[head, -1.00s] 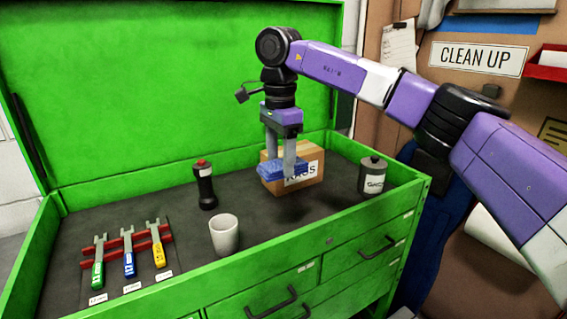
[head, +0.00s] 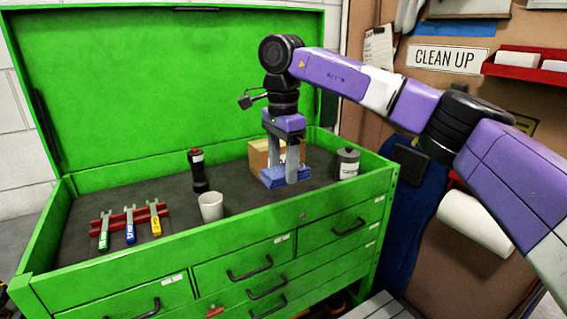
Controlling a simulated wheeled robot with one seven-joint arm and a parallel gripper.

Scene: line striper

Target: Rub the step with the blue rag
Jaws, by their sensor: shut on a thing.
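The blue rag (head: 284,176) is folded and held between the fingers of my gripper (head: 288,172). My gripper points down, shut on the rag, in front of the cardboard rag box (head: 259,155) in the green tool chest's top tray. Whether the rag touches the tray floor I cannot tell. A pale slatted surface (head: 372,304), possibly the step, shows partly at the bottom edge, below and right of the chest's drawers.
The green chest (head: 215,250) has a raised lid. In its tray are a grey cup (head: 211,206), a black bottle (head: 198,171), a grease can (head: 347,163) and several colored wrenches (head: 129,225). A paper roll (head: 474,222) hangs at right.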

